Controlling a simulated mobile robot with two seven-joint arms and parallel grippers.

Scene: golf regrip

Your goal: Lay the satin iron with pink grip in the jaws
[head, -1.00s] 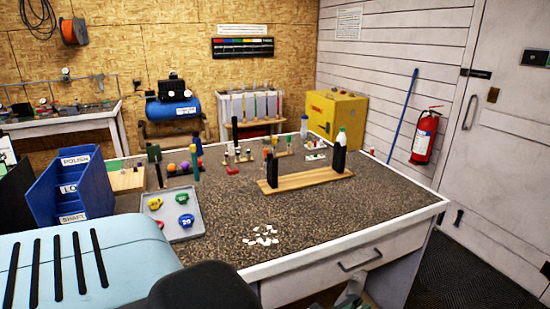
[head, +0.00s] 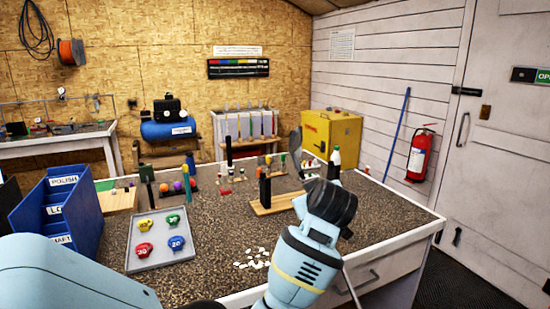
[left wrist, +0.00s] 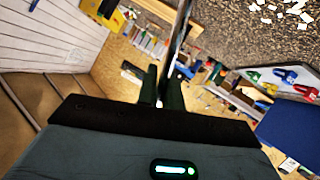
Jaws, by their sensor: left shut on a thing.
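My left gripper (left wrist: 162,80) is shut on the shaft of a golf club (left wrist: 180,40); the shaft runs up out of the fingers in the left wrist view. In the head view my left wrist hides the fingers. A grey iron head (head: 295,141) shows above the wrist, and a thin piece of shaft shows below right of it. I cannot see a pink grip. A wooden stand (head: 278,205) with black uprights stands on the bench behind the wrist, partly hidden; these may be the jaws. My right gripper is not in view.
A grey tray (head: 147,261) with coloured pieces lies on the bench at left, beside blue bins (head: 62,205). White scraps (head: 250,258) lie near the front edge. Small bottles and tools stand along the back. The bench (head: 222,222) is bare between tray and stand.

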